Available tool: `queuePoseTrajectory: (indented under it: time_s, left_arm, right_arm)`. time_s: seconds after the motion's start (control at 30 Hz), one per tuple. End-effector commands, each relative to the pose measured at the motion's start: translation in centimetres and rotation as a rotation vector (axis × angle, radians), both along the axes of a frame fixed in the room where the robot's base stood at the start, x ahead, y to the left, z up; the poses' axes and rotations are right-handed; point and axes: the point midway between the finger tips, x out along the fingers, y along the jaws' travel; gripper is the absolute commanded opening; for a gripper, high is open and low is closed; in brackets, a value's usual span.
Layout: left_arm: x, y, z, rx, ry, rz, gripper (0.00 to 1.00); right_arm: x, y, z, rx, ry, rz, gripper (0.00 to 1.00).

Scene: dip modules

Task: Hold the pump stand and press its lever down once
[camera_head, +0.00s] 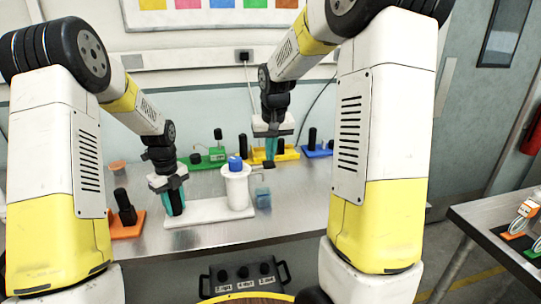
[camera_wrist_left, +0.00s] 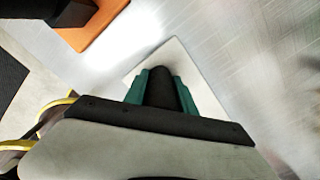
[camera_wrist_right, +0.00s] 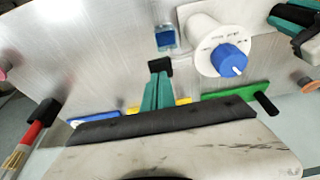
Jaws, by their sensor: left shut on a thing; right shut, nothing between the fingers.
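The pump stand has a white base plate (camera_head: 210,212), a white cylinder (camera_head: 237,188) with a blue knob (camera_head: 235,163), and a black post (camera_head: 178,203). My left gripper (camera_head: 172,190) is shut on the black post, which shows between its green fingers in the left wrist view (camera_wrist_left: 160,90). A small black lever pad (camera_head: 268,164) sticks out to the right of the cylinder. My right gripper (camera_head: 270,150) is shut and empty, pointing down at the pad. In the right wrist view the pad (camera_wrist_right: 160,66) shows at its fingertips; I cannot tell whether they touch.
A small clear cup with blue contents (camera_head: 263,198) stands right of the cylinder, below the lever pad. Green (camera_head: 207,160), yellow (camera_head: 285,153) and blue (camera_head: 318,151) modules stand behind. An orange module (camera_head: 127,222) is at left. The front right of the metal table is clear.

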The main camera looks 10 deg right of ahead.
Motion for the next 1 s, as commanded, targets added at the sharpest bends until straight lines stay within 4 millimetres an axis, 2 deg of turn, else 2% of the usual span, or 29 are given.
queuePoseTrajectory:
  time_s: [0.13,0.53,0.9,1.0]
  left_arm:
    - [0.0,0.0,0.0,-0.001,-0.001,0.000,0.00]
    - [0.0,0.0,0.0,-0.001,-0.001,0.000,0.00]
    - [0.0,0.0,0.0,-0.001,-0.001,0.000,0.00]
    - [0.0,0.0,0.0,-0.001,-0.001,0.000,0.00]
  right_arm:
    - [0.0,0.0,-0.9,0.000,0.002,0.000,0.00]
    - [0.0,-0.1,-1.0,0.009,0.002,-0.001,0.00]
    - [-0.1,-1.2,-2.4,0.211,0.004,-0.006,0.00]
    - [-0.1,-1.4,-3.5,0.221,0.005,-0.001,0.00]
